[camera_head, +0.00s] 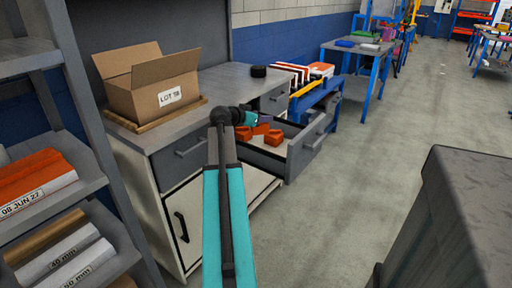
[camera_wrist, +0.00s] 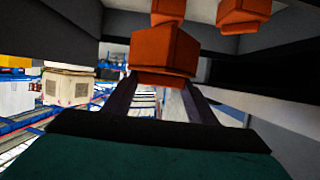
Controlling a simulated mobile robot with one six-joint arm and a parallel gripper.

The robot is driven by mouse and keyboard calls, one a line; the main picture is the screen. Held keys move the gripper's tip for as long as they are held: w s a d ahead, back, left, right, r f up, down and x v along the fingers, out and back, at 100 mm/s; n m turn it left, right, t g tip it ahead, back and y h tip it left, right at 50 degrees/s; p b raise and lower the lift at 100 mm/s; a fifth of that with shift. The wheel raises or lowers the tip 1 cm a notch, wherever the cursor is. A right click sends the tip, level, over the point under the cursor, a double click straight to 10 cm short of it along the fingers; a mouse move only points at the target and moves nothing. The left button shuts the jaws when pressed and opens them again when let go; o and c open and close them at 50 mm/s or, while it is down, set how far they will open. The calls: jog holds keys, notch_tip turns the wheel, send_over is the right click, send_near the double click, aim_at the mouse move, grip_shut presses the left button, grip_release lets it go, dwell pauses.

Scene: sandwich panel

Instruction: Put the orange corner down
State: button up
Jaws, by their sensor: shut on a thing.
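An open grey drawer (camera_head: 300,152) juts from the right part of the cabinet, with several orange corners in and over it. My gripper (camera_wrist: 162,84) is shut on an orange corner (camera_wrist: 163,52), which sits between the fingertips in the wrist view. Two more orange corners, one of them at the upper right (camera_wrist: 243,14), show beyond it near the top edge. In the head view my gripper (camera_head: 262,119) is over the drawer. Orange pieces (camera_head: 273,137) lie just below it, and I cannot tell for certain which one is held or whether it touches the drawer floor.
A black round item (camera_head: 259,71) and red-and-white binders (camera_head: 290,72) are behind the drawer. A shelf rack (camera_head: 75,150) is at the left. The floor right of the drawer is clear.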

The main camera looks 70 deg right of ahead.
aim_at(260, 129)
dwell(0.3)
jog(key=shift+f, duration=3.15)
jog(key=shift+f+b, duration=0.35)
jog(key=shift+f, duration=1.55)
jog(key=shift+f+b, duration=0.6)
jog(key=shift+b, duration=0.35)
jog(key=o, duration=1.1)
jog(key=shift+c, duration=0.2)
jog(key=shift+r+p, duration=0.25)
jog(key=shift+p, duration=0.1)
